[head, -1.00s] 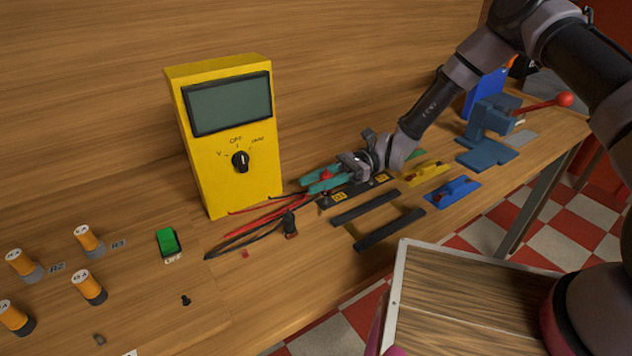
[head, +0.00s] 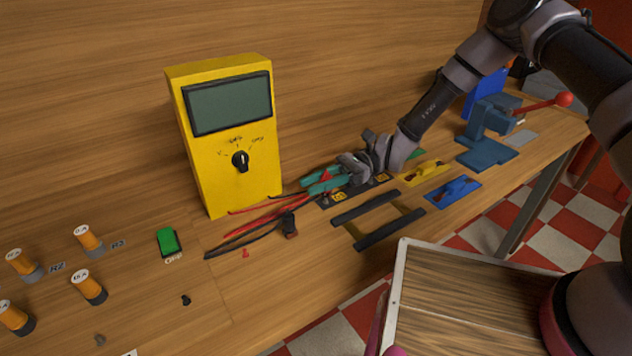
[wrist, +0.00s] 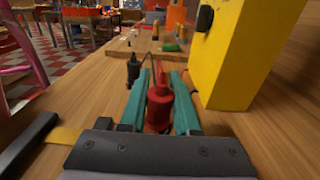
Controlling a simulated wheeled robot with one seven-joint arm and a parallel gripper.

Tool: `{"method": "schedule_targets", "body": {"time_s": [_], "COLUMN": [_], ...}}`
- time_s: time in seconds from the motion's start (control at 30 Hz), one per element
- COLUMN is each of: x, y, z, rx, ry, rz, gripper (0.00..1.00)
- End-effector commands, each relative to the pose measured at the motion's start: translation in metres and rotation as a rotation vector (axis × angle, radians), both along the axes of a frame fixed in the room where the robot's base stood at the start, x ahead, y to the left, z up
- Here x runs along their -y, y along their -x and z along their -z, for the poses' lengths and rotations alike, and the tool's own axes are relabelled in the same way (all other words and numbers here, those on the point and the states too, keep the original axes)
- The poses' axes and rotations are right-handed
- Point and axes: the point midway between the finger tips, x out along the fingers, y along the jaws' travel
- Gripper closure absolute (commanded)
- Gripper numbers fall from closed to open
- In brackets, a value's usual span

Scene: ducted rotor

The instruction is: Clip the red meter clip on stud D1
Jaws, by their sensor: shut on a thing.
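The red meter clip (wrist: 158,105) is between the teal fingers of my gripper (wrist: 158,92) in the wrist view, upright in the picture. My gripper (head: 325,180) is shut on it, low over the bench to the right of the yellow meter (head: 225,135) in the head view. Red leads run from the meter's foot toward my gripper. The black meter clip (head: 290,226) lies on the bench in front and also shows in the wrist view (wrist: 133,70). I cannot make out a label D1 on any stud.
Orange-topped posts (head: 88,240) marked R2 and R3 stand at the left, near a green switch (head: 167,240) marked OFF. A dark rack (head: 388,228), a blue tool (head: 453,190) and a blue press (head: 488,150) are to the right.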

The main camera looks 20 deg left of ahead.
Motion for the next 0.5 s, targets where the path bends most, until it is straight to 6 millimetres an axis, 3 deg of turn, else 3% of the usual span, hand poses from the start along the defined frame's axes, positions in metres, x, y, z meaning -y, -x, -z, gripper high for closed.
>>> {"method": "schedule_targets", "body": {"time_s": [0.5], "x": [0.000], "y": [0.000], "z": [0.013], "rx": [0.000], "ry": [0.000], "rz": [0.000], "gripper": [1.00]}}
